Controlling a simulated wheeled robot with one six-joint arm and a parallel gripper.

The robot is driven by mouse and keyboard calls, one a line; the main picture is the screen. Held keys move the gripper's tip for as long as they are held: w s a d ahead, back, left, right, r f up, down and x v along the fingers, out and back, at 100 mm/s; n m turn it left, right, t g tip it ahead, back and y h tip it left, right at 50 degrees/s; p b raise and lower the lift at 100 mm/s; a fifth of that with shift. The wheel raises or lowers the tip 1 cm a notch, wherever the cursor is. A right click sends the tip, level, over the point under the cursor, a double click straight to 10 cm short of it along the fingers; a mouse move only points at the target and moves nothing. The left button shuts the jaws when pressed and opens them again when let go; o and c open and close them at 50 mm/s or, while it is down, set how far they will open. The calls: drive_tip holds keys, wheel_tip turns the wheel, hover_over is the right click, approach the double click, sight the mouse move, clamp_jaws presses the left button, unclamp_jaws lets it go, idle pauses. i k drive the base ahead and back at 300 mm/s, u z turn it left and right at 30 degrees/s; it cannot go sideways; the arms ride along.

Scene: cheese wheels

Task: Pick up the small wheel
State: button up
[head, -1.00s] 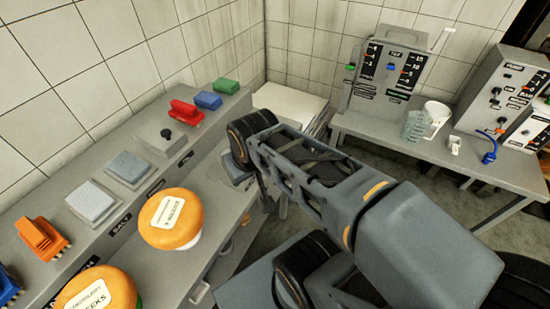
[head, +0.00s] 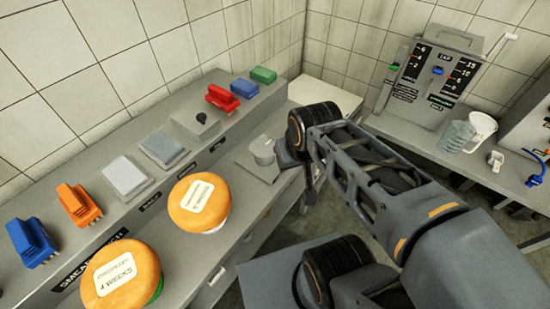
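Two orange-yellow cheese wheels with cream labels sit on the grey bench on the left in the head view. The farther wheel (head: 200,204) looks smaller and rests on something white. The nearer wheel (head: 121,277), labelled "4 WEEKS", looks larger and has green under its edge. Part of the difference in size may come from distance. My arm reaches in from the right, and its far joint is to the right of and beyond the farther wheel, apart from both wheels.
A raised ledge carries blue (head: 31,241), orange (head: 79,204), red (head: 222,98) and green (head: 263,75) blocks and grey pads. A side table (head: 437,150) holds a control box (head: 432,75) and a white mug (head: 480,130).

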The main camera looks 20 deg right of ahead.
sight(199, 203)
drive_tip(key=z, duration=1.75)
drive_tip(key=k, duration=1.75)
drive_tip(key=u, duration=1.5)
